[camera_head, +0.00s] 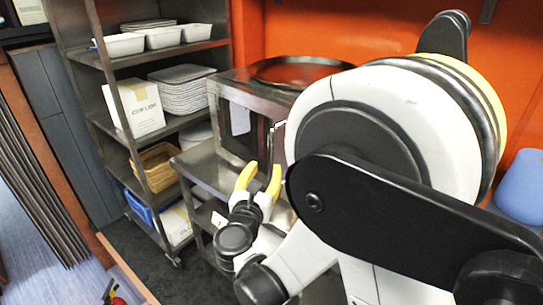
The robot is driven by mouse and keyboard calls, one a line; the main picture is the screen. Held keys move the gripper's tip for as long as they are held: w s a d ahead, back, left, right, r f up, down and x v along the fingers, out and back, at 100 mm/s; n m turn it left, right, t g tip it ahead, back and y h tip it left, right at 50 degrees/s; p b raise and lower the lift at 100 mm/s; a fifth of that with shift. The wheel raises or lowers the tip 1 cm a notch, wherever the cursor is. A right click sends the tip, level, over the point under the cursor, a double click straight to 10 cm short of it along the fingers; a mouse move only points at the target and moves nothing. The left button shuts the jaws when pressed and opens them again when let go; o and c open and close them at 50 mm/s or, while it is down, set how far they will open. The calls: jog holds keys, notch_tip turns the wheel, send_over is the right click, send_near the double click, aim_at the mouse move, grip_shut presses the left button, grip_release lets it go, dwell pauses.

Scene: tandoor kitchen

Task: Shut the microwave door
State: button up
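A stainless-steel box-shaped appliance (262,98), which looks like the microwave, stands on a steel table (205,168) in the middle of the view. A white sheet or cloth hangs on its near face. A thin bright bar like a handle shows at its right, beside my arm. My arm hides the right part of the appliance, and I cannot tell how far its door stands open. My gripper (262,172) has yellow fingertips spread apart with nothing between them. It shows in front of and below the appliance; I see no contact.
A steel shelf rack (108,62) at the left holds white trays, a stack of plates, a white box (136,108) and a wicker basket (156,166). A dark round pan (300,70) lies atop the appliance. A blue object (522,188) is at the far right. Dark floor is bare beside the rack.

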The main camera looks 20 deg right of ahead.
aim_at(270, 156)
jog(key=b+x, duration=0.1)
jog(key=x, duration=0.7)
jog(key=shift+a, duration=0.1)
grip_shut()
